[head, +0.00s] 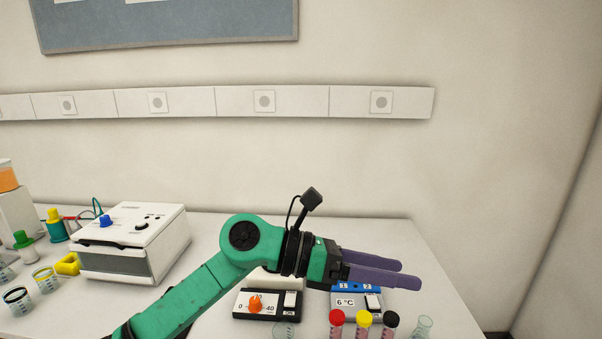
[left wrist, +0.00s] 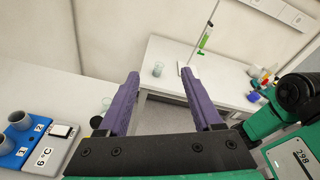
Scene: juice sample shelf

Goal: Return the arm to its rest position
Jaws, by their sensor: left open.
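My left arm comes into the head view from the bottom left and reaches right above the table. Its gripper (head: 408,275) points right, with two purple fingers apart and nothing between them. In the left wrist view the fingers (left wrist: 160,74) are spread wide and the gap is empty; a floor gap and another table show beyond. In the head view the gripper hides part of the blue-and-grey 6 °C unit (head: 347,301). My right gripper does not show in either view.
Capped tubes (head: 363,321) and a flask (head: 423,327) stand at the front. An orange-knobbed device (head: 267,305) is below the arm; a white box (head: 133,243) stands left.

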